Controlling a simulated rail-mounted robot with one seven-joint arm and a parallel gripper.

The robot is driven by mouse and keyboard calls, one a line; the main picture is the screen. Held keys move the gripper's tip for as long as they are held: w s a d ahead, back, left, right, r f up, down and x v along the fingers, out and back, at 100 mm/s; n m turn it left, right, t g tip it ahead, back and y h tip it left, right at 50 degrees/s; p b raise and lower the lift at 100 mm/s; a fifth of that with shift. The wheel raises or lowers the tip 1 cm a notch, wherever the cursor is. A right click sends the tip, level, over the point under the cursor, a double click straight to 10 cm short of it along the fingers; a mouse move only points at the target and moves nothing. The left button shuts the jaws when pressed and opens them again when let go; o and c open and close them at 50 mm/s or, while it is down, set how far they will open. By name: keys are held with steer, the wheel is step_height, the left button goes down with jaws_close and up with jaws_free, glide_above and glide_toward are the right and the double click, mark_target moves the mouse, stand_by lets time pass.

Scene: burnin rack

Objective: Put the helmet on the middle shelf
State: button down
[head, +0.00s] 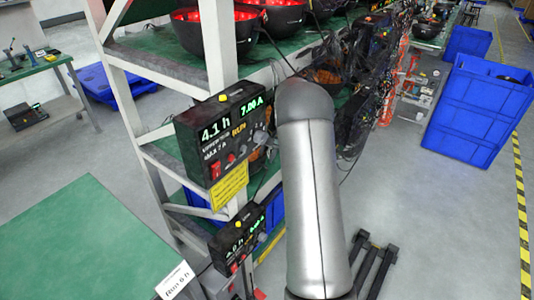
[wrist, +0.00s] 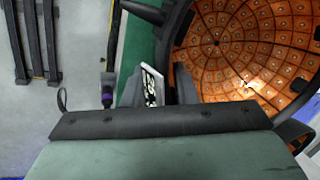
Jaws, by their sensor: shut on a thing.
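The helmet is a dark bowl with an orange, grid-lined inside, and it fills the upper right of the wrist view (wrist: 235,45). Its open side faces the camera. In the head view, an orange patch of it (head: 325,76) shows at middle-shelf level, mostly hidden behind my arm. My gripper (wrist: 156,90) is shut at the helmet's left rim, with a white printed label between its fingers. The exact contact is partly hidden. The green middle shelf (wrist: 137,42) shows below and beside the helmet. I cannot tell whether the helmet touches it.
Red-lit helmets (head: 205,32) stand on the upper shelf. A timer box (head: 222,130) reading 4.1 h hangs at the rack's front, with another lower down (head: 238,238). A purple-tipped plug (wrist: 107,92) is left of my gripper. Cables crowd the rack; blue crates (head: 480,105) stand right.

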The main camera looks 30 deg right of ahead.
steer(key=shift+f, duration=0.15)
steer(key=c, duration=1.1)
jaws_free()
steer(key=shift+c, duration=0.2)
steer(key=b+v, duration=0.2)
steer(key=v, duration=1)
